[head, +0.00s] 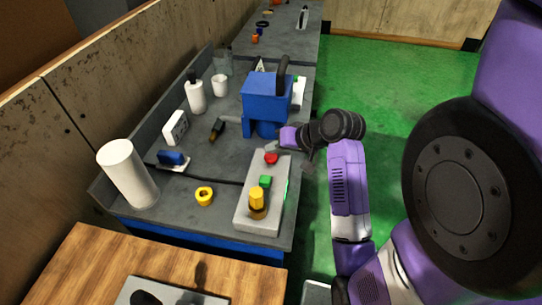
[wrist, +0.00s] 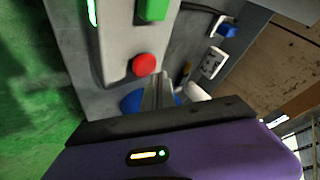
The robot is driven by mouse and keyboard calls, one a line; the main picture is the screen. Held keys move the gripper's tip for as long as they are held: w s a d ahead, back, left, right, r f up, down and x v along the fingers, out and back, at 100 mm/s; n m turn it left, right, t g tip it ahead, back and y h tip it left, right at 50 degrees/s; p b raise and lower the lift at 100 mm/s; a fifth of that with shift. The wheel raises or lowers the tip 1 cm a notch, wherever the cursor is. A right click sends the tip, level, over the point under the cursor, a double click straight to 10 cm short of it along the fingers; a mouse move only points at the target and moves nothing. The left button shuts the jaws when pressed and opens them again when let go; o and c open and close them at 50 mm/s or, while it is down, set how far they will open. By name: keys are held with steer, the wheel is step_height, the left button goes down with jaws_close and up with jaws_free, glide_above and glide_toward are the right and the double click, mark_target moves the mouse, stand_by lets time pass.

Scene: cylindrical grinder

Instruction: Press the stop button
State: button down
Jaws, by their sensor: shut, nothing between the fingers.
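The control box (head: 245,212) is a light grey slab on the bench's near right part. It carries a red button (head: 271,158) at its far end, a green button (head: 265,181) in the middle and a yellow knob (head: 257,197) at the near end. My gripper (head: 278,148) is just beyond the red button, its fingers small in the head view. In the wrist view, my shut, empty fingers (wrist: 159,88) are close beside the red button (wrist: 144,64). I cannot tell whether they touch it. The green button (wrist: 153,9) shows at the top edge.
A blue machine (head: 267,92) stands behind the control box. A white cylinder (head: 127,174), a yellow ring (head: 204,196), a white bottle (head: 195,95) and a white cup (head: 220,86) stand on the grey bench. The green floor (head: 385,110) to the right is open.

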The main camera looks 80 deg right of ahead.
mark_target(274, 158)
steer(key=shift+f, duration=0.15)
stand_by(0.3)
steer(key=shift+f, duration=0.25)
steer(key=shift+f, duration=0.6)
stand_by(0.7)
stand_by(0.3)
steer(key=shift+r+p, duration=1)
step_height(274, 158, up, 3)
steer(key=p, duration=0.3)
steer(key=shift+r, duration=0.1)
steer(key=shift+r+p, duration=0.75)
steer(key=shift+r, duration=0.2)
